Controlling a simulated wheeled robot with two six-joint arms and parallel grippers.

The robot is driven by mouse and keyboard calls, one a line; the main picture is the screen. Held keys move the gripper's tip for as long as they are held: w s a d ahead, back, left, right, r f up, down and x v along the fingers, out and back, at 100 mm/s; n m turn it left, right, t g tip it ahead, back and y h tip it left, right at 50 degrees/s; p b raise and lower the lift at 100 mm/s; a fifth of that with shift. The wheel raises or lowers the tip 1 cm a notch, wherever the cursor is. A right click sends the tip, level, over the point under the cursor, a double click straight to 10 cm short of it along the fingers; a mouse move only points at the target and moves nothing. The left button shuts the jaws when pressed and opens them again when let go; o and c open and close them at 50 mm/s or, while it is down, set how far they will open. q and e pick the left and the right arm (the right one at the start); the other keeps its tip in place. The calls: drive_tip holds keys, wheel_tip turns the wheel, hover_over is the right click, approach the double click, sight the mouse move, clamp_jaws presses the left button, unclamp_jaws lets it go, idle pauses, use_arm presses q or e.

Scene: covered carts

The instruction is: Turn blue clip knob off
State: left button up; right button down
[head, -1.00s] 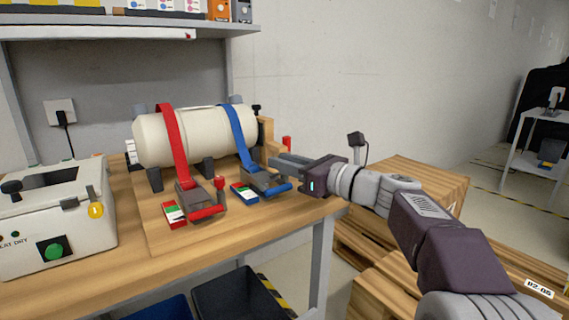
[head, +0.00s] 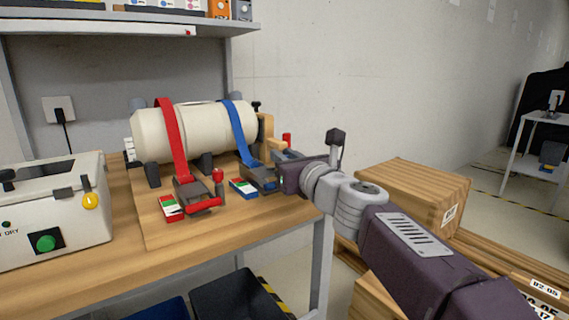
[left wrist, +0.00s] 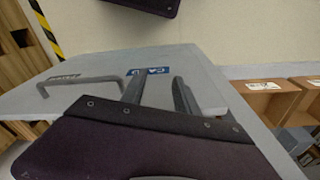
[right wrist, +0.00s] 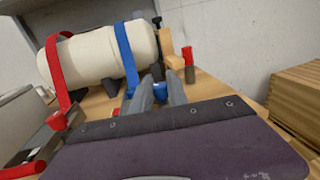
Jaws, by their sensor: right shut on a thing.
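The blue strap (head: 238,135) runs over a cream cylinder (head: 190,130) to a grey clip (head: 258,177) on the bench. A blue-edged plate with green, white and red patches (head: 243,187) lies beside the clip. In the right wrist view a blue knob (right wrist: 160,89) sits between the fingertips of my right gripper (right wrist: 160,93), which is shut on it. In the head view my right gripper (head: 276,160) covers part of the clip, and the knob is hidden. My left gripper (left wrist: 160,92) is open and empty, above a grey lid with a handle (left wrist: 75,82).
A red strap (head: 172,140) and its clip with a red handle (head: 203,205) stand left of the blue one. A white box with a green button (head: 46,243) is at far left. Wooden crates (head: 415,190) stand right of the bench. The front of the bench top is clear.

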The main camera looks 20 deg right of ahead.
drive_tip(key=shift+a+f+m+h+b, duration=0.1)
drive_tip(key=shift+m+h+b, duration=0.45)
drive_tip(key=shift+m+h, duration=0.9)
drive_tip(key=shift+h, duration=0.65)
drive_tip(key=c, duration=1.3)
unclamp_jaws()
